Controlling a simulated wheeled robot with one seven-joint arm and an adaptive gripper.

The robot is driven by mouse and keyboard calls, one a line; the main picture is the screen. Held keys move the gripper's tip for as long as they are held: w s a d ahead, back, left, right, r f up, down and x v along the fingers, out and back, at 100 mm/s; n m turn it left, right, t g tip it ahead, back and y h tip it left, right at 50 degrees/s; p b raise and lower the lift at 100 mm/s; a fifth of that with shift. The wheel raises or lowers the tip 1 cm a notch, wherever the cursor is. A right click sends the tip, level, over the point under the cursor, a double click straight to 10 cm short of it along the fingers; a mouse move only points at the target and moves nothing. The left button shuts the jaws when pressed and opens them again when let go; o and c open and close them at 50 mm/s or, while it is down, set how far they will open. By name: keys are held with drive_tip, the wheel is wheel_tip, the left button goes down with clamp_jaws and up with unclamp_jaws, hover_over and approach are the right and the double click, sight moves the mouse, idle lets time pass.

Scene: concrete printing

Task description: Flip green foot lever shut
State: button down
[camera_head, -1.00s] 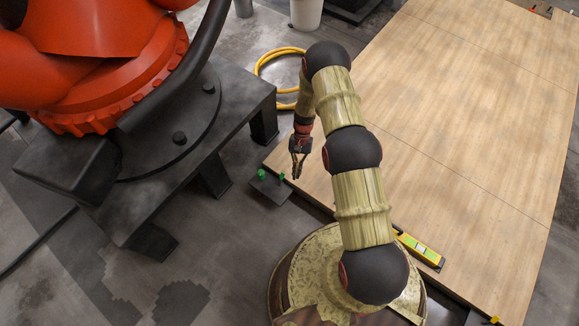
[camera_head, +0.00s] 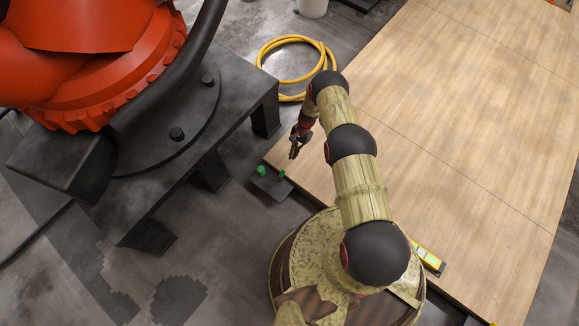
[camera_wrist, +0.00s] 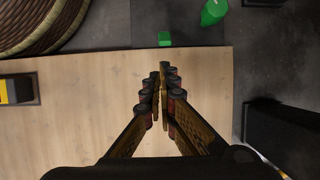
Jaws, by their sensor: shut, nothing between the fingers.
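Two small green parts stand on a dark plate (camera_head: 271,188) by the near left corner of the wooden board. One green part (camera_head: 261,171) is off the board's edge, the other green part (camera_head: 281,174) is close beside the edge. In the wrist view the larger green piece (camera_wrist: 213,12) is at the top right and the smaller green piece (camera_wrist: 164,39) lies at the board's edge. I cannot tell which is the foot lever. My gripper (camera_head: 293,153) is above the board's corner, apart from both. In the wrist view its fingers (camera_wrist: 163,68) are together and empty.
The wooden board (camera_head: 470,120) fills the right side. A dark steel pedestal (camera_head: 235,110) with an orange robot stands at the left. A coiled yellow hose (camera_head: 262,50) lies behind the board's corner. A yellow level (camera_head: 428,259) lies on the board near my base.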

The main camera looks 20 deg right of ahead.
sight(282, 176)
drive_tip(key=shift+f, duration=0.1)
drive_tip(key=b+x, duration=0.3)
drive_tip(key=x, duration=0.7)
drive_tip(key=shift+b, duration=0.3)
drive_tip(key=shift+s+r, duration=0.1)
drive_tip(key=shift+r, duration=0.15)
drive_tip(key=shift+a+r+p, duration=0.1)
drive_tip(key=shift+p, duration=0.3)
drive_tip(key=shift+s+a+t+h+p, duration=0.1)
drive_tip(key=shift+t+h+p, duration=0.3)
drive_tip(key=shift+h, duration=0.2)
drive_tip(key=shift+r, duration=0.1)
